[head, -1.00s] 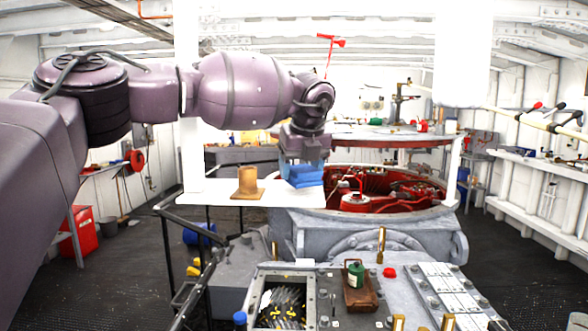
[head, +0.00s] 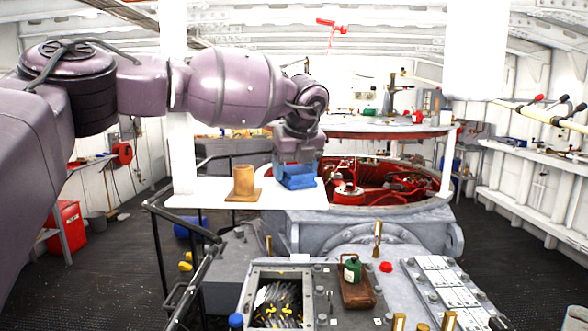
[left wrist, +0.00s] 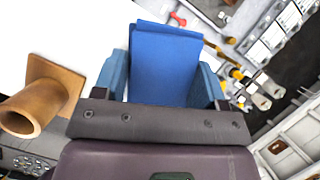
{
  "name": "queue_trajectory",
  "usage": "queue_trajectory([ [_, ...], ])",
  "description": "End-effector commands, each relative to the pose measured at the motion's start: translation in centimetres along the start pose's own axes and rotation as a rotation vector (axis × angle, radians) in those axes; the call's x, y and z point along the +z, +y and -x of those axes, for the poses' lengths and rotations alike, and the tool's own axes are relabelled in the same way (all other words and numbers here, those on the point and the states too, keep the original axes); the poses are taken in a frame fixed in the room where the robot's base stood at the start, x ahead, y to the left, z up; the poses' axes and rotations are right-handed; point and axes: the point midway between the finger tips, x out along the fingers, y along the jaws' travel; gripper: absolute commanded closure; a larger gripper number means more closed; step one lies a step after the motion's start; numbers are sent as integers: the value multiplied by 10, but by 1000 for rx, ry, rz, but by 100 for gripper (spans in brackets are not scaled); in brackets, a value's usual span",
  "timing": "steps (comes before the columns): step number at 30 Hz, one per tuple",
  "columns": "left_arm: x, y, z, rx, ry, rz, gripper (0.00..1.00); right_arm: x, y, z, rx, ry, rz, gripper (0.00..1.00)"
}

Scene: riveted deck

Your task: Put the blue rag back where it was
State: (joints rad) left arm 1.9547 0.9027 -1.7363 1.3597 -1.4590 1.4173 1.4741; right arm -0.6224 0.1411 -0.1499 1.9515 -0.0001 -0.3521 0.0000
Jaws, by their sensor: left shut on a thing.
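The blue rag (head: 297,181) is a folded blue cloth at the right end of a white shelf (head: 222,198). My left gripper (head: 298,168) comes down over it from above and is shut on it. In the left wrist view the rag (left wrist: 165,60) sits between the two blue fingers of the gripper (left wrist: 164,85). In the head view the rag's underside is at or very close to the shelf top; I cannot tell whether it touches. My right gripper is not in view.
A brown cup-like holder on a square base (head: 243,184) stands on the shelf left of the rag. A red-lined round pit (head: 385,185) lies to the right. A dark railing (head: 180,255) and a green canister (head: 352,268) are nearer. The shelf's left part is bare.

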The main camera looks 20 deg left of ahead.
Motion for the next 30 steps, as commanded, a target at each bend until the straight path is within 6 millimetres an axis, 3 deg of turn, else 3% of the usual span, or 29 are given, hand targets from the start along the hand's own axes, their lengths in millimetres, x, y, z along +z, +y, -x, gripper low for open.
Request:
queue_trajectory([
  [1,0,0,-1,0,0,0,30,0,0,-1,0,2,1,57],
  [5,0,0,-1,0,0,0,10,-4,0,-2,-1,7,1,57],
  [17,1,0,2,1,1,0,9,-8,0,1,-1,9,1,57],
  [22,0,0,25,-2,-2,1,9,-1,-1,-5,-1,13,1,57],
  [30,0,0,78,-2,-1,0,9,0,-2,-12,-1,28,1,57],
])
